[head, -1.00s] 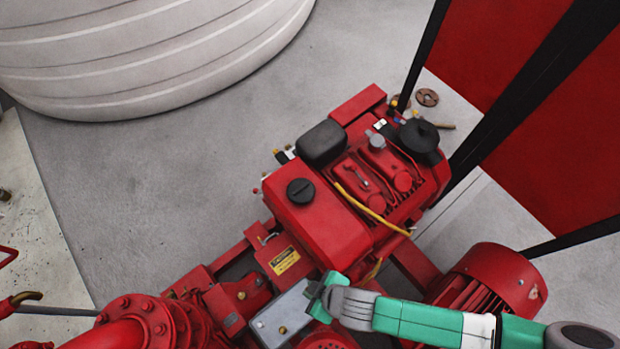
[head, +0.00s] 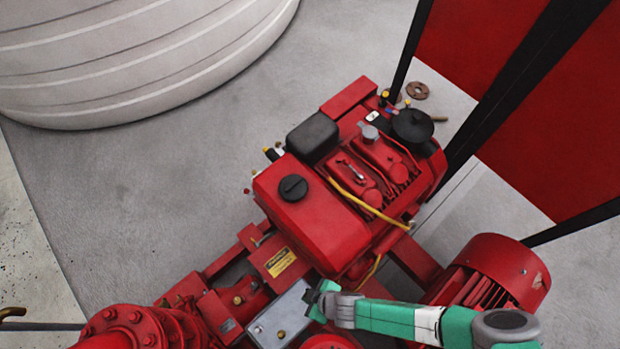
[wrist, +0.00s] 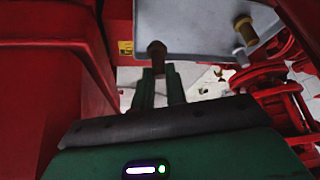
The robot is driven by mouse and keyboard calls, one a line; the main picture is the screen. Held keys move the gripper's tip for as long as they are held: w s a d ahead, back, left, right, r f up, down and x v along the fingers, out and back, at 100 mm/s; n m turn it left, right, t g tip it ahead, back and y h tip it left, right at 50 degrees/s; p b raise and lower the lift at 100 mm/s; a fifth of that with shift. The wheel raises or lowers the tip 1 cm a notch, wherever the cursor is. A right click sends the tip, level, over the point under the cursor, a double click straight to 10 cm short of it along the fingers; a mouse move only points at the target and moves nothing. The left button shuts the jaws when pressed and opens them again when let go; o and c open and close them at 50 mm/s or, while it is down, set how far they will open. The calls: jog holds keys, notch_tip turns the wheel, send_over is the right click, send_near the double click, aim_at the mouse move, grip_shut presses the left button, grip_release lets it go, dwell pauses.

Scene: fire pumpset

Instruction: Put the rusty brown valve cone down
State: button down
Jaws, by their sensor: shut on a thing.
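The rusty brown valve cone (wrist: 157,52) is a small dark brown piece held at the tips of the two green fingers in the wrist view. My gripper (wrist: 160,86) is shut on it. The cone shows in front of the near edge of a grey metal box (wrist: 195,25); I cannot tell whether it touches the box. In the head view my gripper (head: 318,296) is at the right end of this grey box (head: 277,322), beside the red engine. The cone cannot be made out in the head view.
The red engine (head: 318,225) stands just behind the gripper. A red motor (head: 490,275) is to the right and a red flanged pipe (head: 130,325) to the left. A brass fitting (wrist: 245,30) sticks out of the grey box. Open grey floor (head: 150,190) lies at the left.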

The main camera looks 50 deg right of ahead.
jog(key=shift+f+b, duration=0.6)
jog(key=shift+f, duration=1.25)
jog(key=shift+f, duration=0.25)
jog(key=c, duration=1.4)
grip_release()
jog(key=shift+r, duration=0.15)
jog(key=shift+c, duration=0.2)
jog(key=p+v, duration=0.3)
jog(key=v, duration=0.9)
jog(key=shift+p, duration=0.3)
jog(key=shift+r, duration=0.1)
